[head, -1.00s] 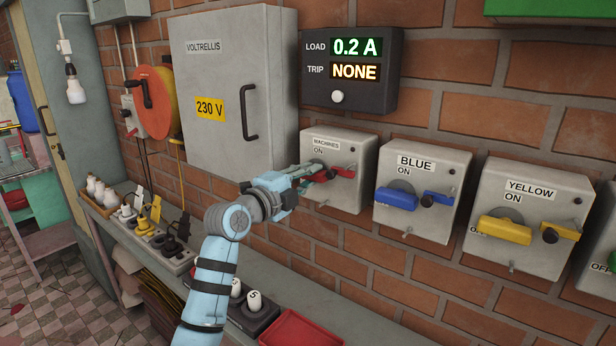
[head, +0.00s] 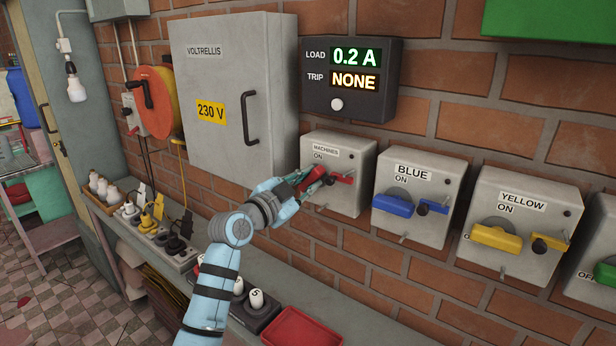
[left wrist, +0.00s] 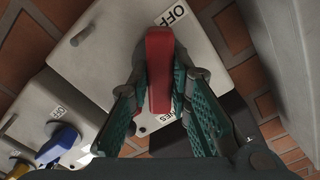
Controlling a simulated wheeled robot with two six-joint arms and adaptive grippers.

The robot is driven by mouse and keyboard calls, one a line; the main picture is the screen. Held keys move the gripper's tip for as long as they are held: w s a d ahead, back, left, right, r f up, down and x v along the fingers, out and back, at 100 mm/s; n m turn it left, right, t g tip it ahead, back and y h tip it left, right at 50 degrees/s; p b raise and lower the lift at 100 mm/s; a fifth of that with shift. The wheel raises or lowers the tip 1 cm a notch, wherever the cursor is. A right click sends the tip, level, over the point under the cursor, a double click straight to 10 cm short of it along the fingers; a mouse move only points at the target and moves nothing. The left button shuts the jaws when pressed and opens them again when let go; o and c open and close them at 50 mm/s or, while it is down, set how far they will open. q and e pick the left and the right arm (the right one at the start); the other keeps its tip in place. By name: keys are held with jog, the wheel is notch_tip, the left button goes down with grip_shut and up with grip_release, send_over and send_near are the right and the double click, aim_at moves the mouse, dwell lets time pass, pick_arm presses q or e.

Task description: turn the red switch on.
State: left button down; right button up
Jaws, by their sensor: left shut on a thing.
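The red switch handle (head: 313,179) is on the grey box labelled MACHINES (head: 352,150), the leftmost of the row of switch boxes. The handle stands tilted, its upper end to the right. My left gripper (head: 306,185) is shut on the handle, with a teal finger on each side of it. In the left wrist view the red handle (left wrist: 158,70) lies between the two fingers (left wrist: 160,108), and an OFF label shows beyond its end. A smaller red tab (head: 343,178) sits right of the handle. My right gripper is not in view.
The blue switch (head: 393,205) and yellow switch (head: 496,238) stand to the right. Above, a black display (head: 350,78) reads LOAD 0.2 A, TRIP NONE. A grey cabinet (head: 225,95) is at left. Below, a shelf carries plugs and a red tray (head: 297,330).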

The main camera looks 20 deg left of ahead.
pick_arm(q)
jog(key=n+p, duration=0.2)
jog(key=n, duration=0.3)
jog(key=shift+f+n+p, duration=0.15)
jog(key=shift+n+p, duration=0.5)
jog(key=shift+n, duration=0.55)
jog(key=c, duration=1.5)
grip_release()
